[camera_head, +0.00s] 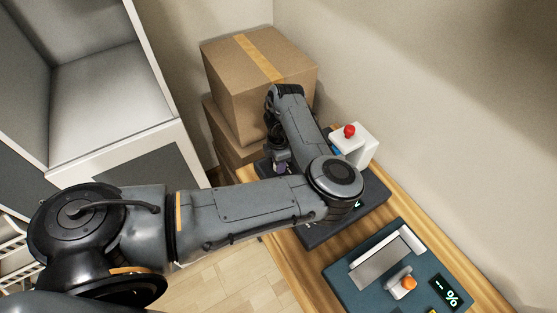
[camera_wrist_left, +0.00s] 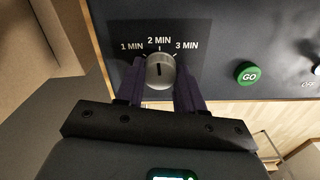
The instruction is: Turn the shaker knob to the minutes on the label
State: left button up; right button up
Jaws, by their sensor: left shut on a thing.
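The silver shaker knob (camera_wrist_left: 160,72) sits on a dark panel (camera_wrist_left: 205,38) marked 1 MIN, 2 MIN and 3 MIN in the left wrist view. The knob's dark line points up, roughly at 2 MIN. My left gripper (camera_wrist_left: 159,82) is shut on the knob, with one purple finger on each side. In the head view, my left gripper (camera_head: 281,163) is at the dark shaker (camera_head: 318,236), and my arm hides the knob and much of the shaker. I cannot make out a label giving the minutes. My right gripper is not in view.
A green GO button (camera_wrist_left: 247,73) is right of the knob. A white block with a red top (camera_head: 349,131) stands behind the shaker. A teal device (camera_head: 342,285) with a % display is at the front right. Cardboard boxes (camera_head: 235,85) are stacked at the back.

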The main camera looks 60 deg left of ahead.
pick_arm(q)
jog(key=shift+m, duration=0.4)
jog(key=o, duration=1)
jog(key=shift+o, duration=0.2)
jog(key=shift+r, duration=0.15)
jog(key=shift+r, duration=0.25)
notch_tip(320, 180, up, 10)
jog(key=b, duration=0.1)
